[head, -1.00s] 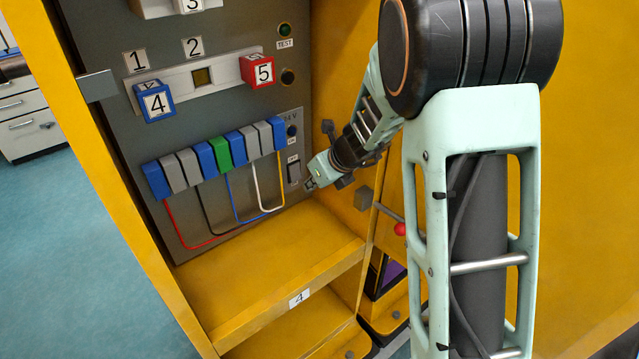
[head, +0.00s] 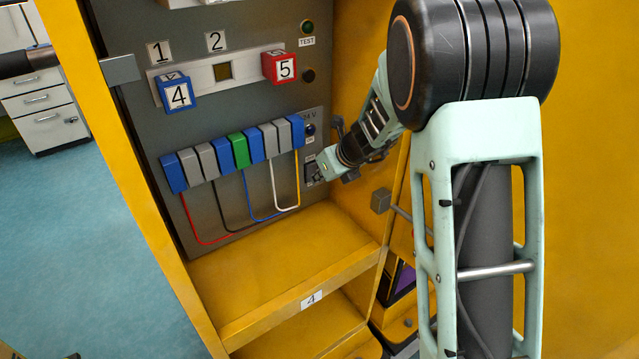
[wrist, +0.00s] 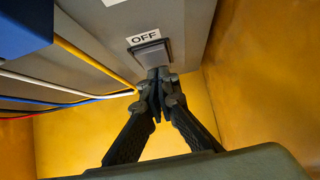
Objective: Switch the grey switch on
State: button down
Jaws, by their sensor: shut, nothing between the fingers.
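The grey switch (wrist: 151,54) is a rectangular rocker on the grey panel, just below a white label reading OFF (wrist: 143,38) in the wrist view. In the head view the switch (head: 310,169) is at the panel's lower right, partly covered by my gripper. My gripper (wrist: 158,76) is shut and empty, with its fingertips together at the lower edge of the switch. I cannot tell whether they touch it. My gripper also shows in the head view (head: 317,178), coming in from the right.
A row of blue, grey and green blocks (head: 237,150) with coloured wires hangs left of the switch. A yellow side wall (wrist: 245,75) stands close on the right. A yellow shelf (head: 255,262) lies below. Numbered cubes 4 (head: 175,95) and 5 (head: 283,68) sit higher up.

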jog(key=shift+w+f+b, duration=0.1)
jog(key=shift+f+b, duration=0.25)
jog(key=shift+b, duration=0.15)
jog(key=shift+r+p, duration=0.35)
jog(key=shift+p, duration=0.2)
jog(key=shift+r, duration=0.15)
jog(key=shift+r+p, duration=0.75)
jog(key=shift+p, duration=0.1)
